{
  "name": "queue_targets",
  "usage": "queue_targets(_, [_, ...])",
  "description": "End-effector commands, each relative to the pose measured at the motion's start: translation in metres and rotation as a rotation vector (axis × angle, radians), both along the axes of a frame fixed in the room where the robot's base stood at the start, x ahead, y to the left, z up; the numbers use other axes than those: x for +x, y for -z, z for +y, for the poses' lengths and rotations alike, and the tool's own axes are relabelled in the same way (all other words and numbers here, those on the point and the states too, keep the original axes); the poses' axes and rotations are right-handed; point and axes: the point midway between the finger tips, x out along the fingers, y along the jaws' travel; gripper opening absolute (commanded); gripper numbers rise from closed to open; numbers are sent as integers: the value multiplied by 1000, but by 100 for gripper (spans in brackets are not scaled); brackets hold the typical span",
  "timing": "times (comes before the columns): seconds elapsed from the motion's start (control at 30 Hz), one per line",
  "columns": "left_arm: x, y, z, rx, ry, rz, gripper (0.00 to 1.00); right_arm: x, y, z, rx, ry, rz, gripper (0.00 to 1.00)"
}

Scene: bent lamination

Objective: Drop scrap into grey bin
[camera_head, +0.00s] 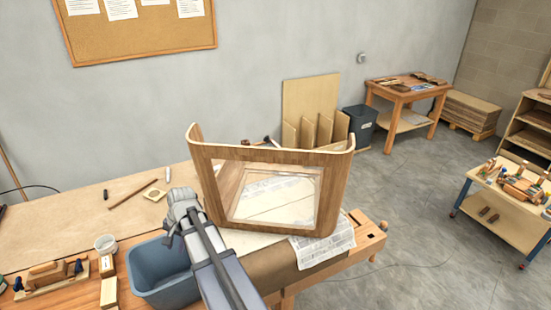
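A blue-grey bin (140,288) stands at the front edge of the workbench, its inside mostly hidden from me. A darker grey bin (361,124) stands on the floor by the back wall. My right gripper (178,205) is above the bench, just behind the blue-grey bin and close to the left side of the bent wood frame (270,155). Its fingers point away from me, and I cannot tell whether they are open or hold anything. A small pale square piece (154,195) lies on the bench beyond it; I cannot tell if it is the scrap. My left gripper is out of view.
The workbench (50,232) also bears a white cup (105,244), a wooden plane (50,272), a thin stick (132,193) and newspaper (325,242). A side table (408,92) and a blue-framed cart (500,205) stand right. The floor between is clear.

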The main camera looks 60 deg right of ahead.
Motion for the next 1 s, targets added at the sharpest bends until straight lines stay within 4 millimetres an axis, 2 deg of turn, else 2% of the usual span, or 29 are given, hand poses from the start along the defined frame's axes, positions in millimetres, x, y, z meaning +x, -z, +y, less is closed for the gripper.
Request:
queue_targets(0.53, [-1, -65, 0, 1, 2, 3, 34, -18, -65, -6, 0, 1, 0, 34])
queue_targets(0.7, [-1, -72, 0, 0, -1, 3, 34, -21, -72, -8, 0, 1, 0, 34])
queue_targets(1.0, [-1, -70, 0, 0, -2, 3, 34, -21, -70, -8, 0, 0, 0, 34])
